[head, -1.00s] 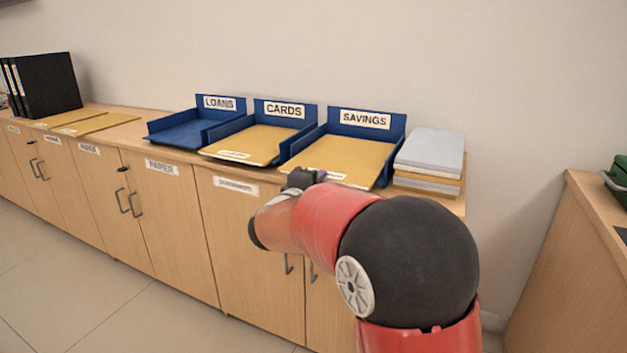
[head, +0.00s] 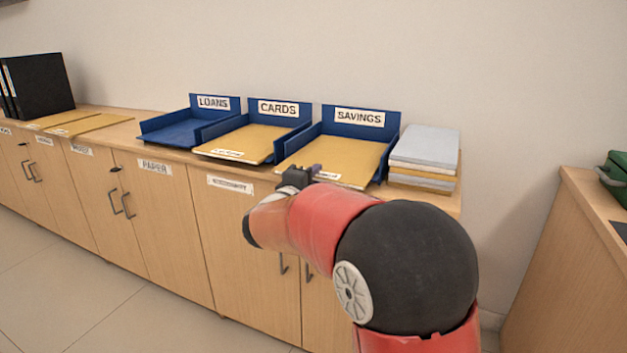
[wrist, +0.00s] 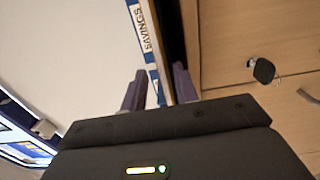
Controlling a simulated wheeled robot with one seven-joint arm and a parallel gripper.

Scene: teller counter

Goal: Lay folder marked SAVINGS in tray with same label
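The SAVINGS tray (head: 392,130) is blue, with its label on the back panel. A yellow folder (head: 340,153) lies flat in it, its white front label (head: 327,177) at the near edge. In the wrist view that label (wrist: 143,28) reads SAVINGS and the folder surface (wrist: 65,55) looks pale. My gripper (head: 308,172) is at the folder's front edge. In the wrist view its two purple fingers (wrist: 160,88) stand apart on either side of the labelled edge, with a gap visible between them. It looks open; any contact is hard to see.
The CARDS tray (head: 302,125) to the left holds another yellow folder (head: 240,142). The LOANS tray (head: 172,133) looks empty. A paper stack (head: 425,150) stands right of the SAVINGS tray. Yellow folders (head: 90,125) and black binders (head: 40,85) are at the far left.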

